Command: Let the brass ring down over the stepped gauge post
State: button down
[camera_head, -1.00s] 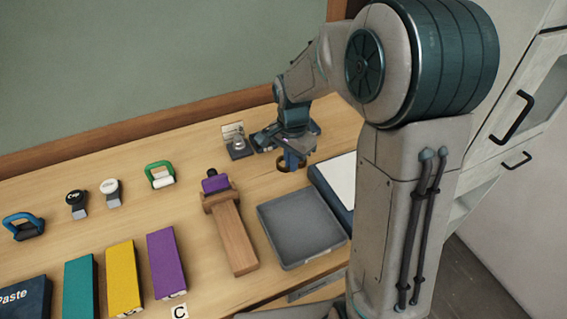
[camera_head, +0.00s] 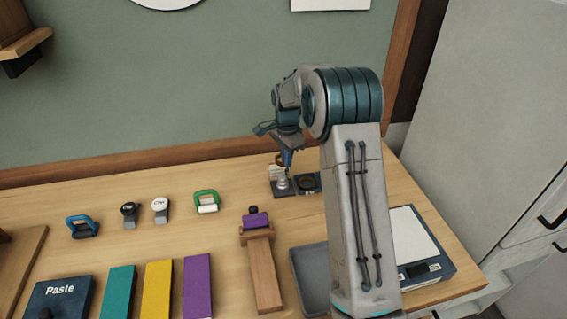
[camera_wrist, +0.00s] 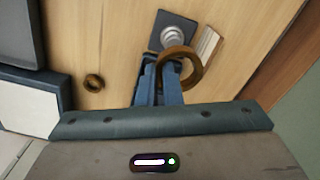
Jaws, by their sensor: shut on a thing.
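The brass ring (camera_wrist: 197,72) is in my gripper (camera_wrist: 160,68), which is shut on one side of its rim. The stepped gauge post (camera_wrist: 173,36) stands upright on a dark square base (camera_wrist: 160,22), just beyond the ring in the wrist view. The ring looks offset from the post, not around it; its height over the post is hard to judge. In the head view my gripper (camera_head: 287,160) points down close above the gauge post (camera_head: 281,183); the ring is too small to make out there.
A dark plate (camera_head: 307,183) sits right of the post, and a pale card stands behind it. A smaller brown ring (camera_wrist: 94,83) lies on the table. A grey tray (camera_head: 308,275) and a scale (camera_head: 428,262) are nearer. A green-handled item (camera_head: 206,201) stands left.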

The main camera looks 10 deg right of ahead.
jog(key=shift+f+b, duration=1.95)
jog(key=shift+f, duration=1.25)
jog(key=shift+f+b, duration=0.45)
jog(key=shift+b, duration=0.1)
